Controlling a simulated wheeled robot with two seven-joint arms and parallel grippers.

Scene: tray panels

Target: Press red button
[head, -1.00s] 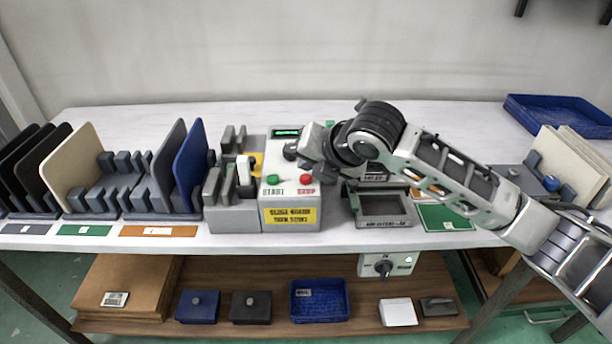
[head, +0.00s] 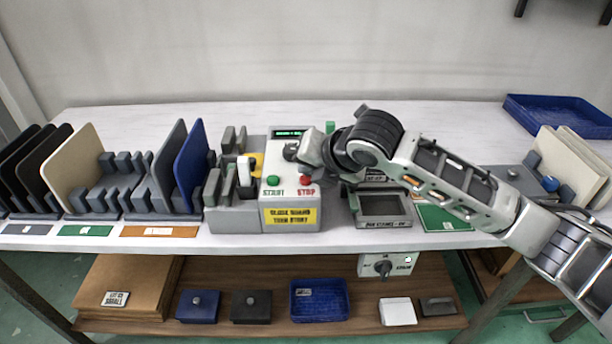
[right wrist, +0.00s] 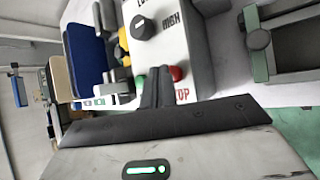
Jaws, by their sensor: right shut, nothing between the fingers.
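The red button (head: 305,180) sits above the STOP label on the front of a grey control box (head: 290,198). A green button (head: 272,181) is to its left above START. My right gripper (head: 304,171) is at the box, just above and behind the red button in the head view. In the right wrist view, its shut, empty fingers (right wrist: 157,85) point between the green button (right wrist: 140,81) and the red button (right wrist: 176,73), nearer the red one. I cannot tell whether they touch it. My left gripper is not in view.
A dial (head: 291,151) and a lit display (head: 288,133) are on the box behind the buttons. A grey fixture (head: 384,222) stands close on the right. Upright panels in racks, such as a blue panel (head: 190,165), stand to the left.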

